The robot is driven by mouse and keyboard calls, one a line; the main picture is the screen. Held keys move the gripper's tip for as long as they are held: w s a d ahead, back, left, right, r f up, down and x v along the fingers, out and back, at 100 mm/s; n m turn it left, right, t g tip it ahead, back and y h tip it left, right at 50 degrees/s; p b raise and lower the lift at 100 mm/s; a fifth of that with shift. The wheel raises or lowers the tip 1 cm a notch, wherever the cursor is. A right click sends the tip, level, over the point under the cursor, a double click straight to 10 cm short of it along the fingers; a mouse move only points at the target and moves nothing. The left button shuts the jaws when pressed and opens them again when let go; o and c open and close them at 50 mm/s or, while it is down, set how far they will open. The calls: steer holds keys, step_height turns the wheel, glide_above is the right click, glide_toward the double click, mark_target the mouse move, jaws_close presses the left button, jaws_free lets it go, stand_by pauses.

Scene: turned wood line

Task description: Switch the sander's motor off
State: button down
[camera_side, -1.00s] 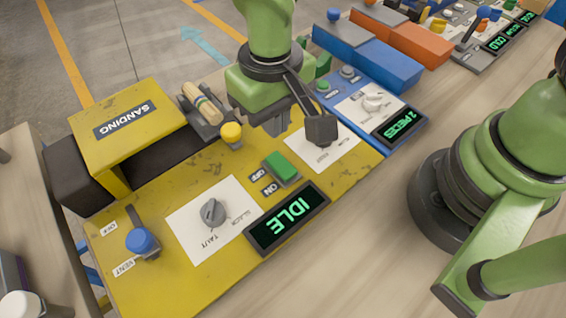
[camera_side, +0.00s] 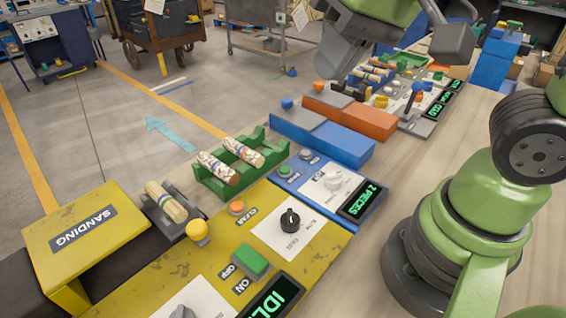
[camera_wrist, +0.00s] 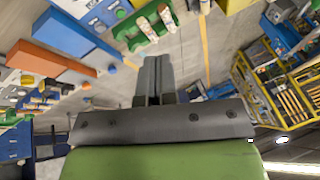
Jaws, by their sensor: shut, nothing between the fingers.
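The sander is the yellow station with the SANDING sign (camera_side: 83,229) at lower left in the side view. Its green rocker switch (camera_side: 250,262) sits between the OFF and ON labels; I cannot tell which way it is tipped. The display (camera_side: 272,300) is cut off by the frame's edge and shows "IDL" in green. My gripper (camera_wrist: 153,72) is shut and empty in the wrist view, its two fingers together. In the side view it is high at the top, well away from the switch, with its fingertips hard to make out.
A yellow knob (camera_side: 197,231), an orange CLEAR button (camera_side: 237,208) and a black dial (camera_side: 290,220) are near the switch. A turned piece (camera_side: 166,201) lies in a grey cradle; two more lie on a green rack (camera_side: 223,182). A blue station (camera_side: 330,187) reads 2 PIECES.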

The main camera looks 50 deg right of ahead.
steer(key=s+d+r+m+t, duration=0.1)
steer(key=s+d+r+t, duration=0.1)
steer(key=s, duration=0.4)
steer(key=shift+d+r+t, duration=0.15)
steer(key=shift+d+t, duration=0.15)
steer(key=shift+d, duration=0.25)
steer(key=shift+s, duration=0.1)
